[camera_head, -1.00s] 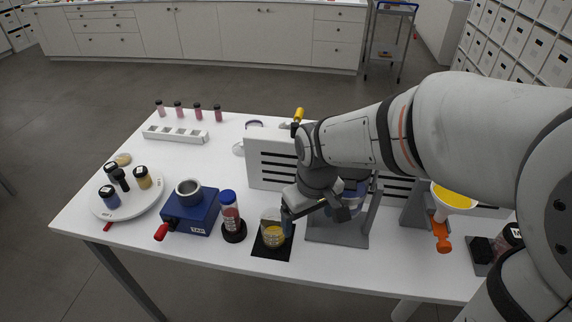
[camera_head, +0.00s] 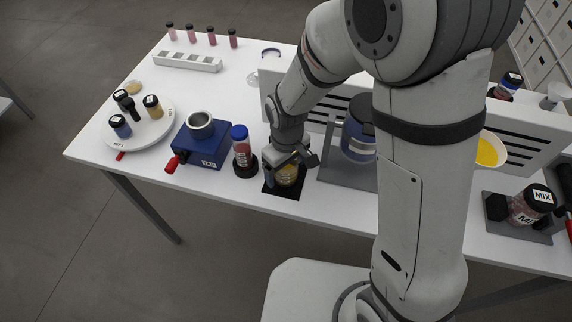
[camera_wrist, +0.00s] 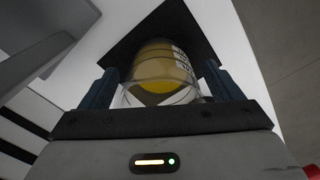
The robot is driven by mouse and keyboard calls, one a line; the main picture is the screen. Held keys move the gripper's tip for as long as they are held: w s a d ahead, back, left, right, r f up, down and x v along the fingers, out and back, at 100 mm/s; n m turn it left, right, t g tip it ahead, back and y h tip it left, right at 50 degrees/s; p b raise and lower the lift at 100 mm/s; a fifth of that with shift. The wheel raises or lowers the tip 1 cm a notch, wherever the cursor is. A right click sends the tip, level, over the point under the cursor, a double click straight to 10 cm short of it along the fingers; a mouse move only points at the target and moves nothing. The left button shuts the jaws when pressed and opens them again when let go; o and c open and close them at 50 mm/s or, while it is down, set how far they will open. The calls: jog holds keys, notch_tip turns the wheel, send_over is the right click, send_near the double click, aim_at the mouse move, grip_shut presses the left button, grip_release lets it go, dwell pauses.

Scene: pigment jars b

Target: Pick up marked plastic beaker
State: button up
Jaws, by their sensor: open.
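The marked plastic beaker (camera_head: 288,176) is clear, with yellow contents, and stands on a black square mat (camera_head: 270,188) near the table's front edge. In the wrist view the beaker (camera_wrist: 160,72) shows dark print on its side. My gripper (camera_head: 284,166) is at the beaker from above. In the wrist view the two fingers of my gripper (camera_wrist: 161,92) are open, one on each side of the beaker. I cannot tell whether either finger touches it. My gripper hides part of the beaker in the head view.
A red jar with a blue lid (camera_head: 242,152) stands close on the left. Beyond it are a blue tapping device (camera_head: 200,148) and a white turntable (camera_head: 150,133) with several jars. A slotted white panel (camera_head: 318,115) and a blue-banded container (camera_head: 357,140) stand behind and right.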

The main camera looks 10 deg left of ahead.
jog(key=shift+f, duration=0.35)
jog(key=c, duration=1.1)
